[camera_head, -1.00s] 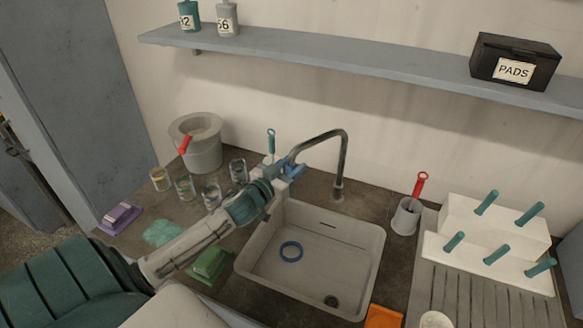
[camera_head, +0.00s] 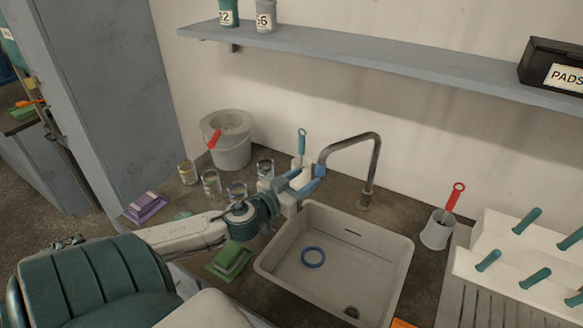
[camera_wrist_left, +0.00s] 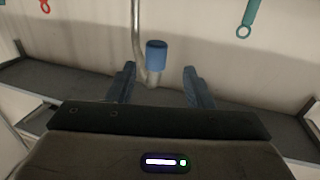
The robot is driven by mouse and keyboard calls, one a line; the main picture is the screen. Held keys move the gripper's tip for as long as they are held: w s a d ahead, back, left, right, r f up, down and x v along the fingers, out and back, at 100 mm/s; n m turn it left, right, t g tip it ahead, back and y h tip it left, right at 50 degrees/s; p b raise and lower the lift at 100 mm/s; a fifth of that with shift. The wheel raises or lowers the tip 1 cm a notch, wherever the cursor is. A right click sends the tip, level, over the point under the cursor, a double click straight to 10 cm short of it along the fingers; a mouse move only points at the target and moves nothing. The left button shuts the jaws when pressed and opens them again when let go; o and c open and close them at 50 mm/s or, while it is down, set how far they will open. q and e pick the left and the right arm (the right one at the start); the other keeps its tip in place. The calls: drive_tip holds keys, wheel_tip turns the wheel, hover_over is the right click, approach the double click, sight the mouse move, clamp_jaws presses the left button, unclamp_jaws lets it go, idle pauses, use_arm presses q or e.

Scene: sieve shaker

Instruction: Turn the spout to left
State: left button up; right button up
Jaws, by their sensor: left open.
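The spout (camera_head: 374,157) is a grey metal gooseneck rising behind the sink, curving left to a blue tip (camera_head: 320,170). In the left wrist view the blue tip (camera_wrist_left: 156,56) appears between the two fingers in the picture, with space on both sides. My left gripper (camera_head: 303,186) is open beside the tip, over the sink's back-left corner. Its fingers (camera_wrist_left: 158,84) also show in the wrist view, with nothing held. The head view does not clearly show whether a finger touches the tip. My right gripper is not in view.
The sink (camera_head: 400,262) has a blue ring (camera_head: 313,257) inside. A bucket (camera_head: 232,150) and several glass jars stand left of the gripper. A grey cup (camera_head: 437,232) with a red-handled tool and a white peg rack (camera_head: 500,240) stand right. A shelf (camera_head: 400,72) runs above.

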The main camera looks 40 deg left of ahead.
use_arm(q)
drive_tip(key=shift+s, duration=2)
